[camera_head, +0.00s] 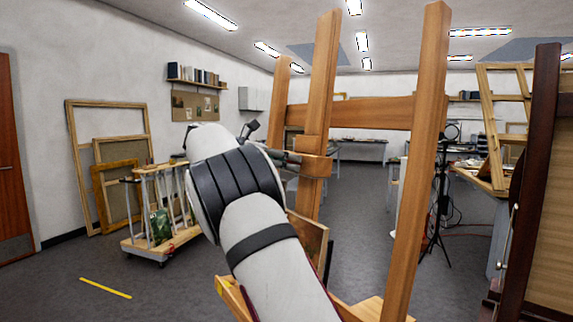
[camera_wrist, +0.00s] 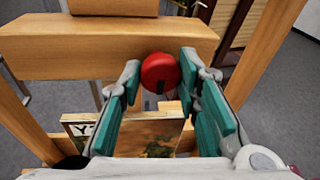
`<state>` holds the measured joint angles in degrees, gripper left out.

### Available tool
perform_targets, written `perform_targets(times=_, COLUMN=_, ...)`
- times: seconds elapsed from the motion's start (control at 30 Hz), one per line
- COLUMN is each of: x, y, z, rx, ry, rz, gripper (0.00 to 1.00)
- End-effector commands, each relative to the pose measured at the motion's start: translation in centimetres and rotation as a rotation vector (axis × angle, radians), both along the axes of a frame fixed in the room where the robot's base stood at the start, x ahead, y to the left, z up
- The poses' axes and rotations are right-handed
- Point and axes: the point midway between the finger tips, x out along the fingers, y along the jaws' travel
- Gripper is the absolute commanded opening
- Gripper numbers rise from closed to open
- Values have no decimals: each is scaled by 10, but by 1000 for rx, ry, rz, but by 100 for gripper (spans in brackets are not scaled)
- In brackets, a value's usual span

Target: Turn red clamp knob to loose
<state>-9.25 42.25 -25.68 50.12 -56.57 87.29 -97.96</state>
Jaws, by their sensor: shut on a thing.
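The red clamp knob (camera_wrist: 161,70) is round and shows in the wrist view at the front of a wooden crosspiece (camera_wrist: 105,47) of the easel. A dark mark shows at its lower edge. My gripper (camera_wrist: 158,76) has its two teal-padded fingers on either side of the knob, shut on it. In the head view my own white arm covers most of the reach, and the knob cannot be made out there. The wooden easel (camera_head: 323,90) stands upright beyond my arm.
A small painting (camera_wrist: 150,133) sits below the knob, between the fingers. Another easel upright (camera_head: 428,120) stands to the right, with a dark wooden frame (camera_head: 541,150) beyond it. A wheeled rack (camera_head: 160,245) stands left.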

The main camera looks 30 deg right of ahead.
Motion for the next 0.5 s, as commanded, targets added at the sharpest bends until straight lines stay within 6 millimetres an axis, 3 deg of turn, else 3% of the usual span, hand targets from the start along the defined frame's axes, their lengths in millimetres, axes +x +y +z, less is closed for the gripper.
perform_targets(times=0.5, x=1, y=0, z=1, rx=-5, ry=78, rz=14, gripper=3)
